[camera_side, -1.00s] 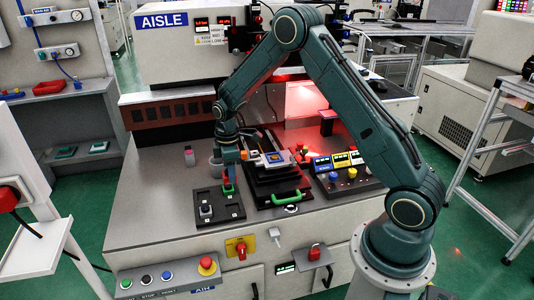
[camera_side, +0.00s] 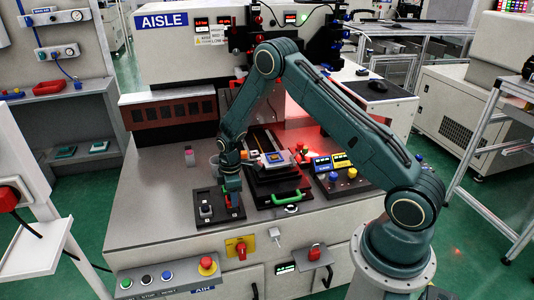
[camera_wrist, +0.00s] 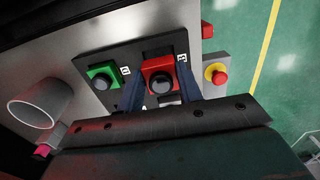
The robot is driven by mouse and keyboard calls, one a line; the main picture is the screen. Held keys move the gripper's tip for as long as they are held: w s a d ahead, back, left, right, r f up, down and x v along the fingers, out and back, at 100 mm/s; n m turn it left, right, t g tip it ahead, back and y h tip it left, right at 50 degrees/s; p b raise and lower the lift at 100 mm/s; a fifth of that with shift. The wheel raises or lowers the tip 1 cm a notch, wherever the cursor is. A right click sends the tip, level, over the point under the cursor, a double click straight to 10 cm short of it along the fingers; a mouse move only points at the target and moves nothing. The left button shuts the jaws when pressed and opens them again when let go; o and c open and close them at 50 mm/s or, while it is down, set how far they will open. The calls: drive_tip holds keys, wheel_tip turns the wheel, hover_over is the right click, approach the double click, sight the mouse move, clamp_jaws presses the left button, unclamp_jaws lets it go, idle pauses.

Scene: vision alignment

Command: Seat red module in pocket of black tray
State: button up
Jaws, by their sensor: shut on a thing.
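The red module (camera_wrist: 158,73), a red square block with a black dome, is between the two blue fingers of my gripper (camera_wrist: 160,92), which is shut on it. In the side view my gripper (camera_side: 234,196) points down over the right part of the black tray (camera_side: 213,220), close to its surface. In the wrist view the red module is over the black tray (camera_wrist: 122,54), beside a green module (camera_wrist: 101,77). My gripper hides the pocket, so I cannot tell whether the red module touches its floor. A dark module (camera_side: 205,210) sits at the tray's left.
A grey cup (camera_wrist: 42,104) stands just behind the tray. A black stepped fixture with a green handle (camera_side: 287,197) is to the right, with a button panel (camera_side: 345,177) beyond. An emergency stop (camera_side: 207,264) is on the bench front. The bench left of the tray is clear.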

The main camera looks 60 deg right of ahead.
drive_tip(key=shift+f, duration=1.4)
drive_tip(key=shift+f, duration=0.1)
drive_tip(key=o, duration=1)
wheel_tip(320, 180, up, 12)
drive_tip(key=shift+r, duration=0.15)
